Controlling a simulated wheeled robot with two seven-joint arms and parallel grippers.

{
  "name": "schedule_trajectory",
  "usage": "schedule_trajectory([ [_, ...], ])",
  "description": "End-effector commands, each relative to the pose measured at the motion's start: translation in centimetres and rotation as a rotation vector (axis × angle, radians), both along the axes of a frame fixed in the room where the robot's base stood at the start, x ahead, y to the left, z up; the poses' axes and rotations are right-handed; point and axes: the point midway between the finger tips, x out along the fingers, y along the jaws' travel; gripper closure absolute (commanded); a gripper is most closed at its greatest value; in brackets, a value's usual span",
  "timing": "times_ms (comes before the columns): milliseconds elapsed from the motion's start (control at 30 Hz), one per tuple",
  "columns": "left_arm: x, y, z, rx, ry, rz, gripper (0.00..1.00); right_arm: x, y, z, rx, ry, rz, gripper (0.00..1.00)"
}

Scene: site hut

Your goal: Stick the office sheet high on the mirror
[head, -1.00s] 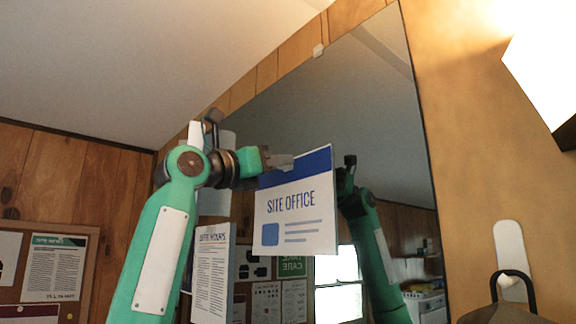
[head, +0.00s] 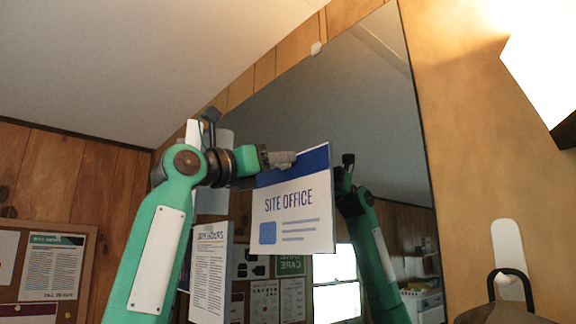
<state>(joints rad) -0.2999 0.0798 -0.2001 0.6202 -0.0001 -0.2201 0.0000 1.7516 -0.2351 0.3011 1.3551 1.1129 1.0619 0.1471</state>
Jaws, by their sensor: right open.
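The office sheet (head: 290,213), white with a dark blue top band and the words "SITE OFFICE", faces me upright in front of the mirror (head: 335,105). It lies flat or nearly flat against the glass; I cannot tell if there is a gap. My right gripper (head: 282,160) is open at the sheet's top left, its fingers overlapping the blue band. The far finger is partly hidden. The arm to the right of the sheet is my reflection. My left gripper is out of view.
Another printed sheet (head: 211,272) shows at the mirror's lower left. A notice board (head: 88,270) hangs on the left wood wall. A dark bag-like thing with a handle (head: 500,312) is at the lower right, below a white wall hook plate (head: 507,250). The upper mirror is clear.

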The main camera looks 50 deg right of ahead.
Motion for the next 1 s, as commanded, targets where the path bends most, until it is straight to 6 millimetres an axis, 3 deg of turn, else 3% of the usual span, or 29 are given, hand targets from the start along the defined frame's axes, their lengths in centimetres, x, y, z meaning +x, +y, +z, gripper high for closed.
schedule_trajectory([
  [167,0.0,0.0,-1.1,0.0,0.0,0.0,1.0,0.3,2.5,-1.0,-0.002,0.0,0.003,0.54],
  [400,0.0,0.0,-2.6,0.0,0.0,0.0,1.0,1.0,7.9,-2.7,-0.003,0.001,0.004,0.54],
  [600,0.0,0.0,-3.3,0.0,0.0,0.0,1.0,1.3,11.3,-3.6,-0.002,0.002,0.002,0.54],
  [800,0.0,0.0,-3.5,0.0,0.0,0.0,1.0,1.5,12.8,-3.9,-0.001,0.0,0.001,0.54],
  [1000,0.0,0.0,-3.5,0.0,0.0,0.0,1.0,1.5,13.0,-3.9,-0.001,0.0,0.0,0.54],
])
